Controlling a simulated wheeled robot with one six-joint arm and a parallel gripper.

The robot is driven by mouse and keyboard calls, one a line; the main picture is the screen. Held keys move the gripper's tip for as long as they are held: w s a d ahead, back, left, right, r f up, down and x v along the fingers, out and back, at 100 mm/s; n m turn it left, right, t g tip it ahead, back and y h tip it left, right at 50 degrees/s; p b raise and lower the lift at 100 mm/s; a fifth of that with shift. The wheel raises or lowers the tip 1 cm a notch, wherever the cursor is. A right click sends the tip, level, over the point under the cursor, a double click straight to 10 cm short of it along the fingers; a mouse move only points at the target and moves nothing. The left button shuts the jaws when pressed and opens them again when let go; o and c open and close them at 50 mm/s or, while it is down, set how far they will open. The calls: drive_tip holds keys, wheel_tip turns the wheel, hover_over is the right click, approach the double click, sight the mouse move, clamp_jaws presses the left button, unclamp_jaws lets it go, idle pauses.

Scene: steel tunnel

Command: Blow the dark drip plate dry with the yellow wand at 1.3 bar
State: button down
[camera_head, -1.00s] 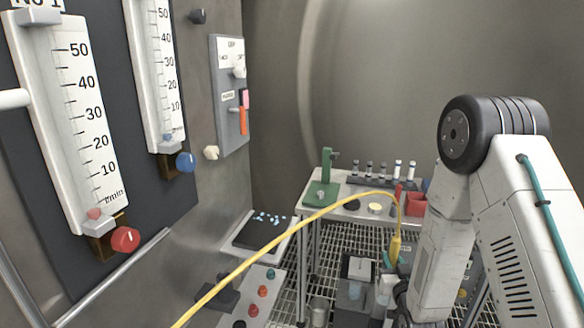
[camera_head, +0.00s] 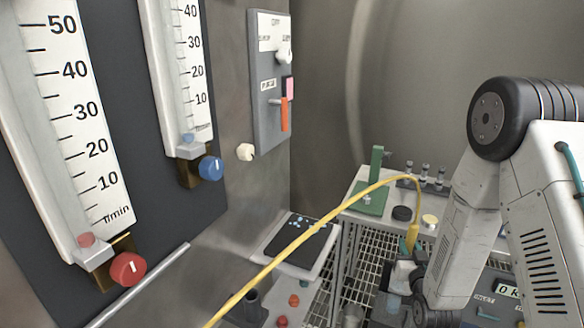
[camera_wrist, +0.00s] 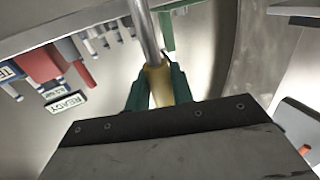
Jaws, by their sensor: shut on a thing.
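The dark drip plate (camera_head: 297,247) lies in a pale tray (camera_head: 268,263) on the bench below the gauge panel, with several pale blue drops on it. The yellow wand (camera_head: 413,236) shows to its right, with its yellow hose (camera_head: 300,240) arching in front of the plate. My gripper's green fingers (camera_wrist: 157,82) are shut on the wand's yellow handle (camera_wrist: 158,92) in the wrist view, and its steel tube (camera_wrist: 144,35) points away from me. The wand is apart from the plate. My arm hides part of the gripper in the head view.
Two flow gauges hang at left, with a red knob (camera_head: 127,268) and a blue knob (camera_head: 210,168). A grey switch panel (camera_head: 267,95) has an orange lever (camera_head: 284,114). A green stand (camera_head: 374,185) and vials (camera_head: 424,172) stand on the rear bench.

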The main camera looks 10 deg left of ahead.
drive_tip(key=w+a+r+n+y, duration=0.1)
drive_tip(key=w+a+r+y, duration=0.1)
drive_tip(key=a+r, duration=0.3)
drive_tip(key=w+a+r+n+g+y, duration=0.1)
drive_tip(key=a+r, duration=0.4)
drive_tip(key=a, duration=0.9)
drive_tip(key=w+a+r+n+y, duration=0.3)
drive_tip(key=a+r, duration=0.3)
drive_tip(key=a, duration=0.3)
drive_tip(key=shift+w+a+g+y, duration=0.25)
drive_tip(key=shift+w+g+y, duration=0.15)
drive_tip(key=shift+w+y, duration=0.25)
drive_tip(key=shift+s, duration=0.1)
drive_tip(key=s+a+r, duration=0.1)
drive_tip(key=s+r, duration=0.4)
drive_tip(key=s, duration=0.7)
drive_tip(key=shift+s, duration=0.15)
